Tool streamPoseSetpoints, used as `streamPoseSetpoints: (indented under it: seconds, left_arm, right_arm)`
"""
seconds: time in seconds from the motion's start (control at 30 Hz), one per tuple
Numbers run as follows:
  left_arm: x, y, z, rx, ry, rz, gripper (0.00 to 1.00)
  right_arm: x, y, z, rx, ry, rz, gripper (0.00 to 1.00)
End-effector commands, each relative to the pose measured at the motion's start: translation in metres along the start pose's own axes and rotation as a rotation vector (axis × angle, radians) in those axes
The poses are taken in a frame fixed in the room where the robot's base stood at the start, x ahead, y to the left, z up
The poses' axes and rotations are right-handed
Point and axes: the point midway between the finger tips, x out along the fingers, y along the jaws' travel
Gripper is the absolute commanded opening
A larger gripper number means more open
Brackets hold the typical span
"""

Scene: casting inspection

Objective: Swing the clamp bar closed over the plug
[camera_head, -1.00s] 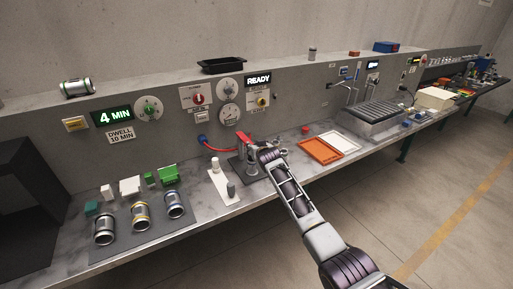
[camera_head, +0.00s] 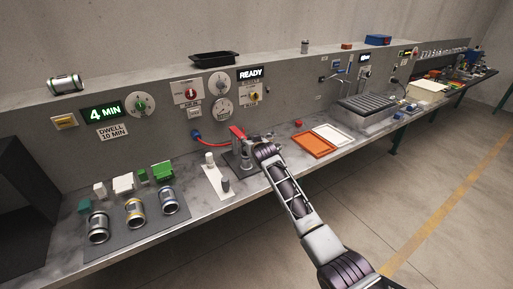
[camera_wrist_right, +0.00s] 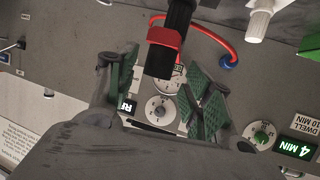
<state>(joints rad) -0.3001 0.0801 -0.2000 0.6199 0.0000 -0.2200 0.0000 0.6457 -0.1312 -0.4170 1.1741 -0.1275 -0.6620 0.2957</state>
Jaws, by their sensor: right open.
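The clamp fixture (camera_head: 241,160) stands near the bench's back, with a red bar (camera_head: 237,132) at its top. My right gripper (camera_head: 256,144) is at the fixture, just right of the red bar; its fingers are hard to make out there. In the right wrist view, my open right gripper (camera_wrist_right: 162,76) shows two green-padded fingers set wide apart. A black bar end with a red band (camera_wrist_right: 165,37) reaches down between them from the top; I cannot tell whether it touches a finger. I cannot make out the plug in the fixture. My left gripper is out of view.
A red hose (camera_head: 212,147) runs from the wall panel to the fixture. A white plate (camera_head: 216,180) with two small upright pieces stands left of it. An orange tray (camera_head: 309,145) lies to the right. Several metal cylinders lie on a dark mat (camera_head: 119,240) at the left.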

Motion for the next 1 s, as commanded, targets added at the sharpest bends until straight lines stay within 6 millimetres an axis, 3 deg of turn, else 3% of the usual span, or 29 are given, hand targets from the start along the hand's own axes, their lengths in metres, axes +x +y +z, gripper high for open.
streamPoseSetpoints:
  seconds: [1.0]
  left_arm:
    - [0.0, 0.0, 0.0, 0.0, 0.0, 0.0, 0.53]
  right_arm:
    - [-0.07, 0.0, 0.001, 0.001, -0.001, 0.0, 0.51]
